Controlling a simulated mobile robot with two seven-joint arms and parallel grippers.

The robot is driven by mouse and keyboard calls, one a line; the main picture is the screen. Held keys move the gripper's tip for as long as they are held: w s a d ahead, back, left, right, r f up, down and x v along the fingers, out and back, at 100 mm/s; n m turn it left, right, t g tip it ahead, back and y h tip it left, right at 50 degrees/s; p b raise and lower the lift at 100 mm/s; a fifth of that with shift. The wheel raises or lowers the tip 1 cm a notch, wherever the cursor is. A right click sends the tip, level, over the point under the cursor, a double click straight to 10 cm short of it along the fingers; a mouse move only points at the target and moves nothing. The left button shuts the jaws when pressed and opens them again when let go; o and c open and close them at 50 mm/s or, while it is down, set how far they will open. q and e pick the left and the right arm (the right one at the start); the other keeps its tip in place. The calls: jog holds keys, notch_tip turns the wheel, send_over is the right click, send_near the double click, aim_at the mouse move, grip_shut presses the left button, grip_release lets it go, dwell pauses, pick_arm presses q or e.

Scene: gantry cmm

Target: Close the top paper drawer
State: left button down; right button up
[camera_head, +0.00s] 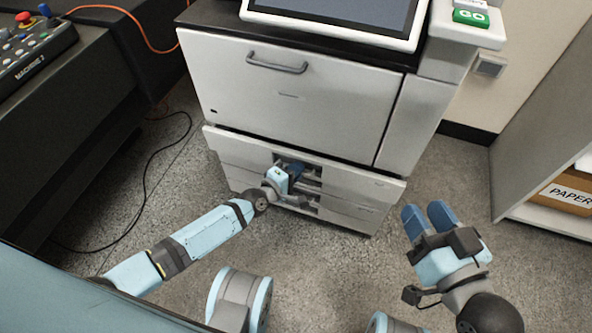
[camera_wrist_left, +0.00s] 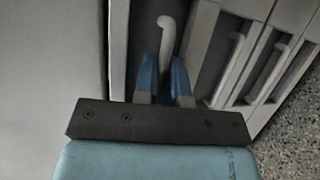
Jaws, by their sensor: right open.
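The white machine's top paper drawer (camera_head: 233,149) is the upper of the low drawers and shows a dark recess in its front. It appears to stand slightly out from the cabinet. My left gripper (camera_head: 294,169) is at that recess and covers part of it. In the left wrist view a pale handle (camera_wrist_left: 166,32) runs down between the two blue fingertips (camera_wrist_left: 164,66), which are apart; contact is not clear. My right gripper (camera_head: 427,216) is open and empty, over the floor right of the machine.
A larger panel with a grey handle (camera_head: 277,63) is above, and another drawer (camera_head: 345,218) below. A shelf with a paper box (camera_head: 568,193) stands at the right. A dark console (camera_head: 40,60) and cables are at the left. Floor in front is clear.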

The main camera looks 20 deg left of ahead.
pick_arm(q)
jog(key=w+b, duration=0.1)
jog(key=w, duration=0.2)
jog(key=shift+w, duration=0.1)
jog(key=c, duration=1.5)
grip_release()
pick_arm(e)
jog(key=shift+w+d+f, duration=0.1)
jog(key=shift+w+f, duration=0.05)
jog(key=shift+f, duration=0.1)
